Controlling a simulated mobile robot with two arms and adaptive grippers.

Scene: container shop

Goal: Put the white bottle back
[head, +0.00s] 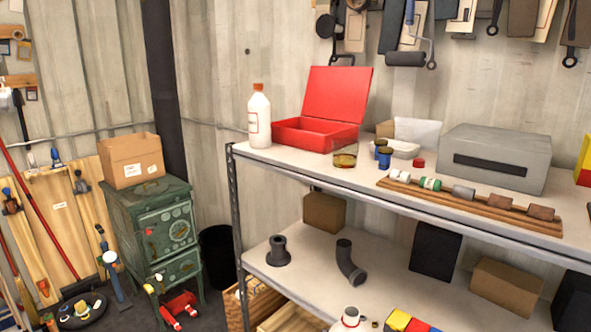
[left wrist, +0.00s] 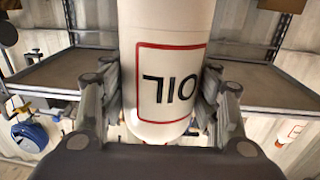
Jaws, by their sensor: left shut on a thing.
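A white bottle (left wrist: 165,65) with a red-framed label reading OIL fills the middle of the left wrist view. The lettering appears upside down there. Neither gripper shows in the head view. In the head view, a white bottle (head: 259,117) with an orange cap and a red-edged label stands upright at the left end of the top shelf (head: 335,180). I cannot tell how it relates to the held one.
An open red box (head: 315,132) stands right of the shelf bottle, with an amber jar (head: 345,156) in front. A grey metal box (head: 493,155) and a wooden rack (head: 468,205) fill the right. A green stove (head: 150,232) stands at left. Shelf boards (left wrist: 65,72) flank the held bottle.

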